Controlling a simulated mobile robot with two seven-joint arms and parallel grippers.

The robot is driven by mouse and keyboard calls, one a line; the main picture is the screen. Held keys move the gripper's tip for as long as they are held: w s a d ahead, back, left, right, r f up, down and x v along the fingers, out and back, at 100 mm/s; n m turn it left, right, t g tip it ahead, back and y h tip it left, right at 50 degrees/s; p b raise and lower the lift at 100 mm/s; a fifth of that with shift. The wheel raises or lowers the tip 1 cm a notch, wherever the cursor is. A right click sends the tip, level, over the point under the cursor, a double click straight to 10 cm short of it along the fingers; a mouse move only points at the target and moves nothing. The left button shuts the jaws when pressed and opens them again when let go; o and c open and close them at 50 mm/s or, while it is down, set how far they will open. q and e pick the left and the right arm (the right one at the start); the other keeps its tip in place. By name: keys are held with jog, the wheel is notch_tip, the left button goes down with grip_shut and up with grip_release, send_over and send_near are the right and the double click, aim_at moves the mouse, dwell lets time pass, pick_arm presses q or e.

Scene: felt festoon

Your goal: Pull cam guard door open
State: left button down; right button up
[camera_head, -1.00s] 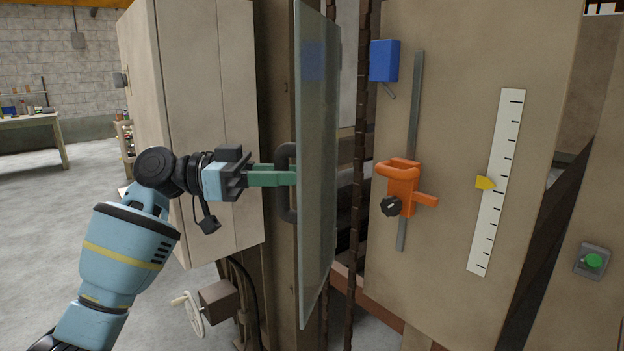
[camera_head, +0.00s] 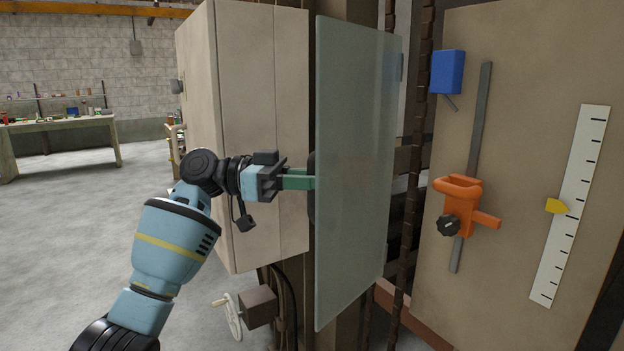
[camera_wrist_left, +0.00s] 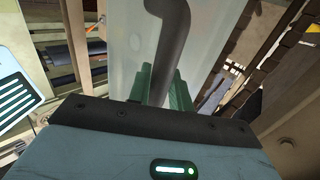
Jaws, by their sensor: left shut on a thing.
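The cam guard door (camera_head: 352,170) is a translucent greenish panel standing upright and swung out from the machine, in the middle of the head view. Its dark handle (camera_wrist_left: 172,45) shows clearly in the left wrist view as a bent bar. My left gripper (camera_head: 312,181) comes in from the left, its green fingers reaching the panel's left edge. In the left wrist view the fingers (camera_wrist_left: 162,88) stand on either side of the handle and are shut on it. In the head view the handle is mostly hidden behind the panel. My right gripper is not in view.
A beige cabinet (camera_head: 245,120) stands just behind my left arm, with a handwheel (camera_head: 232,316) below it. Right of the door are hanging chains (camera_head: 416,150) and a beige panel with an orange clamp (camera_head: 460,205) and a scale (camera_head: 572,205). Open floor lies at the left.

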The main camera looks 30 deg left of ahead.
pick_arm(q)
jog(key=c, duration=1.4)
grip_release()
jog(key=shift+w+d, duration=0.1)
jog(key=shift+d, duration=0.05)
jog(key=b+v, duration=0.1)
jog(key=v, duration=0.7)
jog(key=shift+d, duration=0.1)
